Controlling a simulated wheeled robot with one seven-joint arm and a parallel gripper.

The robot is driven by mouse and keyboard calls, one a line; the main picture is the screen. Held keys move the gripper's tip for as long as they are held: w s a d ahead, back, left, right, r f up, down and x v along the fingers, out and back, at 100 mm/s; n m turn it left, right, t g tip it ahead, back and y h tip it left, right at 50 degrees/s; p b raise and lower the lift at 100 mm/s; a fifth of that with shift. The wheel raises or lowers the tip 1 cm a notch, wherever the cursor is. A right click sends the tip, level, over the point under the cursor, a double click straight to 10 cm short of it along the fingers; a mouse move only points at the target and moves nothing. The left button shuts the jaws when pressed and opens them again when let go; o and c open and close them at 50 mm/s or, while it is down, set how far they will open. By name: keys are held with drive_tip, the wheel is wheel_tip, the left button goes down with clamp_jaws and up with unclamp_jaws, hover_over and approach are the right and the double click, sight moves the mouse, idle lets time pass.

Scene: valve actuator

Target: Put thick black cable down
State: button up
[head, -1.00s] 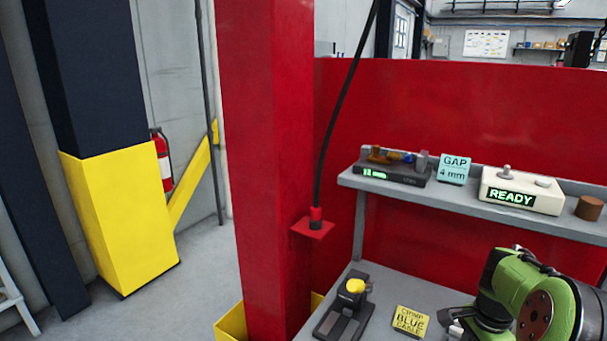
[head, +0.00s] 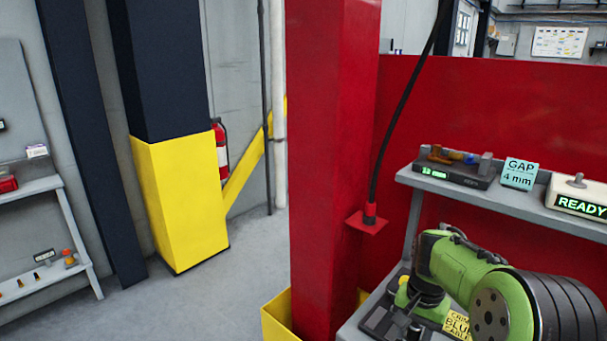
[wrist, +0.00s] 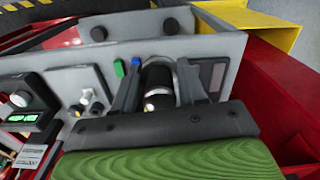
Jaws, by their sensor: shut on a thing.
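My gripper (wrist: 159,78) shows in the wrist view with its two dark fingers on either side of a short, thick black cable (wrist: 158,76). The cable piece has a pale metallic band at its near end. The fingers are shut on it, above the grey workbench (wrist: 215,45). In the head view my green arm reaches over the workbench beside the red column, and the held cable cannot be made out clearly there.
A black cable (head: 408,100) hangs down to a red bracket (head: 368,219) on the red column (head: 333,150). A shelf holds a cyan gap sign (head: 519,173) and a READY box (head: 580,198). A yellow sign (head: 457,324) is partly hidden by my arm. Open floor (head: 225,285) lies left.

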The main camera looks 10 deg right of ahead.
drive_tip(key=w+a+r+n, duration=0.1)
drive_tip(key=w+a+n, duration=0.7)
drive_tip(key=a, duration=0.5)
drive_tip(key=shift+w+a+r+n, duration=0.2)
drive_tip(key=shift+w+r+n, duration=0.1)
drive_tip(key=shift+w, duration=0.5)
drive_tip(key=shift+f, duration=0.1)
